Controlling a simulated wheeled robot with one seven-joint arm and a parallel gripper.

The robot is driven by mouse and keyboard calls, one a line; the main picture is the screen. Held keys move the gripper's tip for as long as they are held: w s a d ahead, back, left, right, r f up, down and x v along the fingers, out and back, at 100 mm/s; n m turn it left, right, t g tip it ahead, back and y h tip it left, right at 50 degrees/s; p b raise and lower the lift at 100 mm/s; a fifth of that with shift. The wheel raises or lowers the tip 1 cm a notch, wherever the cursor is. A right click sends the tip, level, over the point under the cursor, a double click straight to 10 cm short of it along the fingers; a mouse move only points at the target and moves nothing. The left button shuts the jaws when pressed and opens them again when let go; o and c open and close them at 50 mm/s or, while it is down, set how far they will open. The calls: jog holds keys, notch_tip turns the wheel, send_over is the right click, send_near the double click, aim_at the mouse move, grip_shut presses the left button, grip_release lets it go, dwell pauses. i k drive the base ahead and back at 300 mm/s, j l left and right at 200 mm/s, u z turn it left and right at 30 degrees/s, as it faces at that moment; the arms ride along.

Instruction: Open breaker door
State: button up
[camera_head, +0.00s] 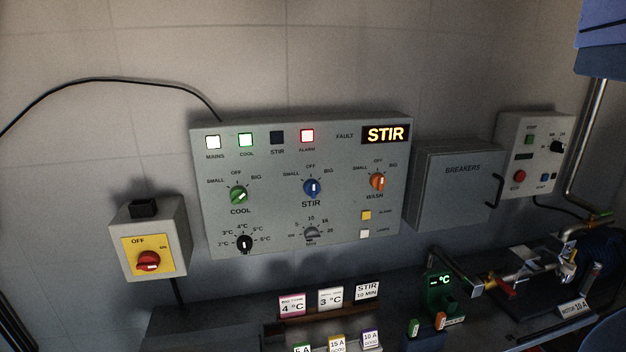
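The breaker box is a grey wall box with a door marked BREAKERS (458,195), right of the large control panel. Its door looks shut, flush with the box. A dark handle (494,190) stands out at the door's right edge. What is behind the door is hidden. My gripper is not in view.
The control panel (340,220) has several knobs and a lit STIR display. A yellow and red OFF switch box (148,245) hangs at left. A start/stop box (537,150) sits close right of the breaker box.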

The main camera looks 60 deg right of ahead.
aim_at(460, 189)
jog(key=z, duration=2.05)
